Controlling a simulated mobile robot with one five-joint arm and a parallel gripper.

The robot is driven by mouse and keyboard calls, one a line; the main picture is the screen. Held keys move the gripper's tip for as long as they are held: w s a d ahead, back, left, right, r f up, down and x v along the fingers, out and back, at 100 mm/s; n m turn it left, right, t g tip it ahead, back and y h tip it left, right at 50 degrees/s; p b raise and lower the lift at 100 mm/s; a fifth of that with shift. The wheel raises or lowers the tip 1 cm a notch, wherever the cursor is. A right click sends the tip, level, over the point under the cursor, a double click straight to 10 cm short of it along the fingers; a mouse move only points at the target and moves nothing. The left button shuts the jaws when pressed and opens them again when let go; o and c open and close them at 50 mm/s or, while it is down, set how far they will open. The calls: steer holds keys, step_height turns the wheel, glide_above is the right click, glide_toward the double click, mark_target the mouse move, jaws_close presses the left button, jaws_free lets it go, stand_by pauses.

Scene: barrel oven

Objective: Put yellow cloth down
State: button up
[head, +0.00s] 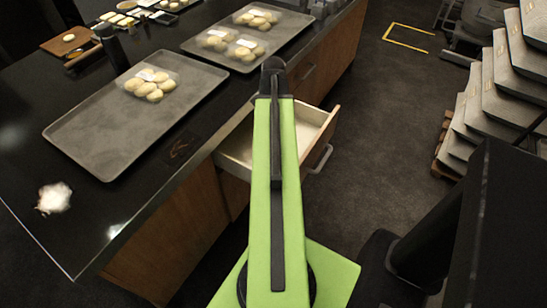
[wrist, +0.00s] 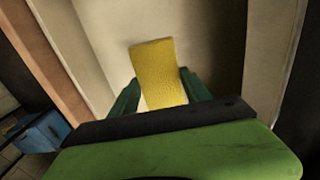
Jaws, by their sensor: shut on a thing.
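In the wrist view, my gripper (wrist: 160,92) is shut on the yellow cloth (wrist: 154,62), with a dark green finger on each side of it. The cloth sticks out past the fingertips, over the pale inside of the open drawer (wrist: 105,38). I cannot tell whether the cloth touches the drawer bottom. In the head view, the drawer (head: 315,116) is pulled out from the counter, and my green arm covers part of it. The cloth and the fingers are hidden there.
The black counter (head: 195,118) holds a near tray (head: 95,125) and a far tray (head: 285,38), both with pale round buns. A white patch (head: 54,197) lies at the counter's left. Grey stacked slabs (head: 480,105) stand at the right. Dark floor (head: 385,100) lies between.

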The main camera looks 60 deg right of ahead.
steer(key=shift+w+a+f, duration=0.1)
steer(key=shift+w+f, duration=0.05)
step_height(320, 180, down, 10)
steer(key=b, duration=1)
steer(key=shift+f, duration=0.15)
steer(key=o, duration=1.3)
step_height(320, 180, up, 13)
steer(key=p, duration=1.2)
steer(key=shift+f, duration=0.15)
